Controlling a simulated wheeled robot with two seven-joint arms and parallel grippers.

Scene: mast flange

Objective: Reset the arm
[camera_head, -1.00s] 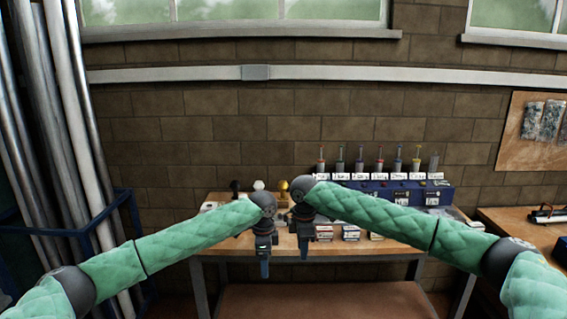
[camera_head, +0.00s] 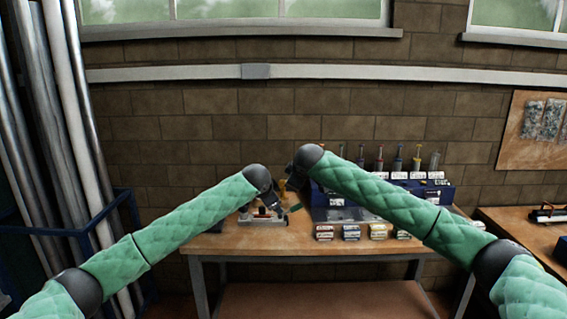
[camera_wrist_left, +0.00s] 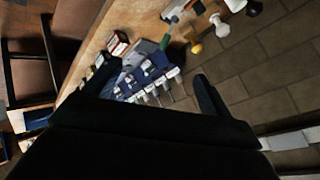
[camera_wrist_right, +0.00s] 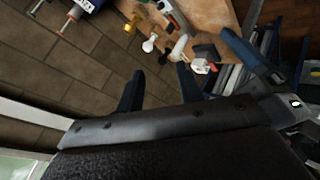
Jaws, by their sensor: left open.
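My left gripper (camera_wrist_left: 158,84) is open, with its two fingers wide apart and nothing between them in the left wrist view. In the head view its arm reaches over the back table, and the gripper is small and partly lost against the clutter. My right gripper (camera_wrist_right: 158,84) is open with a narrower gap and is empty. In the head view it hangs behind the end of my right arm, mostly hidden. The two grippers are close together above the table (camera_head: 250,245). A dark blue part (camera_wrist_right: 248,52) shows beside the right gripper in its wrist view.
A blue rack (camera_head: 440,193) with several upright tools stands at the table's right. Small labelled boxes (camera_head: 351,232) line the front edge. White (camera_wrist_left: 221,27) and yellow (camera_wrist_left: 197,48) knobs stand at the back. Pipes in a blue frame (camera_head: 75,235) stand left. A brick wall (camera_head: 240,110) is behind.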

